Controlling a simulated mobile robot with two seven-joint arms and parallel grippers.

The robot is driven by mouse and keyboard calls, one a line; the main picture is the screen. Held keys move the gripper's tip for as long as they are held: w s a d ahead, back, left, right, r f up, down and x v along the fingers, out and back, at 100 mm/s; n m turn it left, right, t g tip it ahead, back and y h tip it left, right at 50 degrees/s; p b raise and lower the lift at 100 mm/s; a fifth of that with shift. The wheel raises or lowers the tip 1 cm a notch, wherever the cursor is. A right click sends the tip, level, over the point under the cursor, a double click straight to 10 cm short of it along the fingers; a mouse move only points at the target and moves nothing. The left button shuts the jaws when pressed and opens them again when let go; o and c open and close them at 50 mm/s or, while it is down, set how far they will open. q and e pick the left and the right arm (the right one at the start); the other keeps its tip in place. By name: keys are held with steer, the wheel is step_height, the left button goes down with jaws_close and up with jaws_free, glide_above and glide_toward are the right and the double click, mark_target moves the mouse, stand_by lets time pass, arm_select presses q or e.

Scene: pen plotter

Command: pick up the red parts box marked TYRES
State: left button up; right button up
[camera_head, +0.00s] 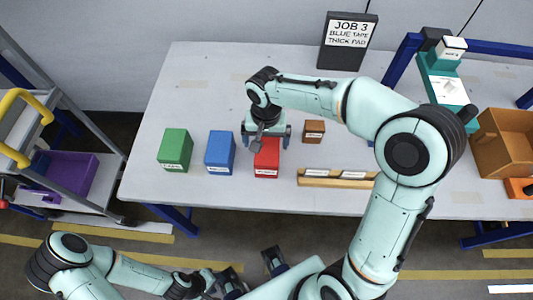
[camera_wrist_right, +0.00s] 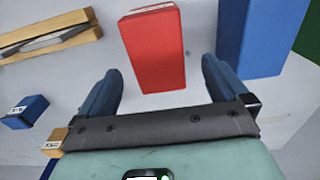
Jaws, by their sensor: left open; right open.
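The red parts box (camera_head: 266,163) stands on the table, right of the blue and green boxes; its white front label is too small to read. My right gripper (camera_head: 266,136) is open above its far end and hides part of it. In the right wrist view the red box (camera_wrist_right: 155,50) lies between and ahead of the open fingers (camera_wrist_right: 162,70), with gaps on both sides. My left gripper (camera_head: 252,272) is open and empty in front of the table's near edge.
A blue box (camera_head: 220,153) and green box (camera_head: 175,150) stand left of the red one. A small brown box (camera_head: 314,131) and wooden rack (camera_head: 330,183) are to the right. An orange-brown bin (camera_head: 503,143) stands far right. The table's back left is clear.

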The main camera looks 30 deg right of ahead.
mark_target(267, 148)
step_height(267, 148, down, 3)
steer(key=shift+r, duration=0.15)
step_height(267, 148, down, 5)
steer(key=shift+s+d, duration=0.15)
steer(key=shift+c, duration=0.3)
steer(key=c, duration=1)
steer(key=shift+r, duration=0.1)
steer(key=shift+c, duration=0.4)
steer(key=shift+r, duration=0.1)
